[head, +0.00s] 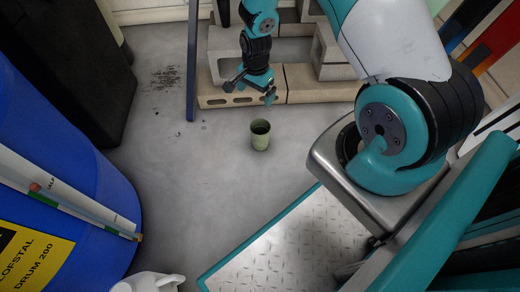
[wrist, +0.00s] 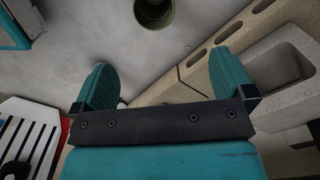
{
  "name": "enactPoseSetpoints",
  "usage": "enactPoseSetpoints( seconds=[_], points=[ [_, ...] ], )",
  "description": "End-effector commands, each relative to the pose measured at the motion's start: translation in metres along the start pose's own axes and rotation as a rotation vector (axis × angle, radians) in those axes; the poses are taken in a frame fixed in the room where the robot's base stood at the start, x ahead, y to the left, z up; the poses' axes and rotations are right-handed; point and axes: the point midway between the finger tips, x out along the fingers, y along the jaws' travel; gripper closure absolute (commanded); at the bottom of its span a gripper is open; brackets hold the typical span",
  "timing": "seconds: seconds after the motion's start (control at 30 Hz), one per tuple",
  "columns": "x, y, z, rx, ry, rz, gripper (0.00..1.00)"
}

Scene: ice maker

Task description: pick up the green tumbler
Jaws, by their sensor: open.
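The green tumbler (head: 260,135) stands upright on the grey floor near the middle of the head view. Its mouth faces up and looks empty. In the wrist view the tumbler (wrist: 153,12) shows at the top edge, partly cut off, beyond the fingertips. My gripper (head: 252,88) hangs above and behind the tumbler in the head view, near the concrete blocks. The gripper is open, empty and apart from the tumbler.
Concrete blocks (head: 300,82) stand behind the tumbler, close to my gripper. They also show at the right in the wrist view (wrist: 270,75). A blue drum (head: 75,165) is at the left, with a white jug (head: 148,283) at the bottom. Floor around the tumbler is clear.

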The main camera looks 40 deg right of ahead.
Motion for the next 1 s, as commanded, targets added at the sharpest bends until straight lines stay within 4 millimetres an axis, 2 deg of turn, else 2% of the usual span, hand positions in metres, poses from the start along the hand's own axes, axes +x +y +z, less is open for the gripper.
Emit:
enactPoseSetpoints(
  seconds=[0.03,0.27,0.6,0.73,1.0],
  points=[
    [0.023,0.003,-0.005,0.028,0.006,0.006,0.00],
    [0.062,0.009,-0.011,0.072,0.015,0.014,0.00],
    [0.139,0.010,-0.011,0.069,0.015,0.013,0.00],
    [0.155,0.010,-0.012,0.068,0.015,0.013,0.00],
    [0.167,0.011,-0.012,0.068,0.014,0.013,0.00]
  ],
)
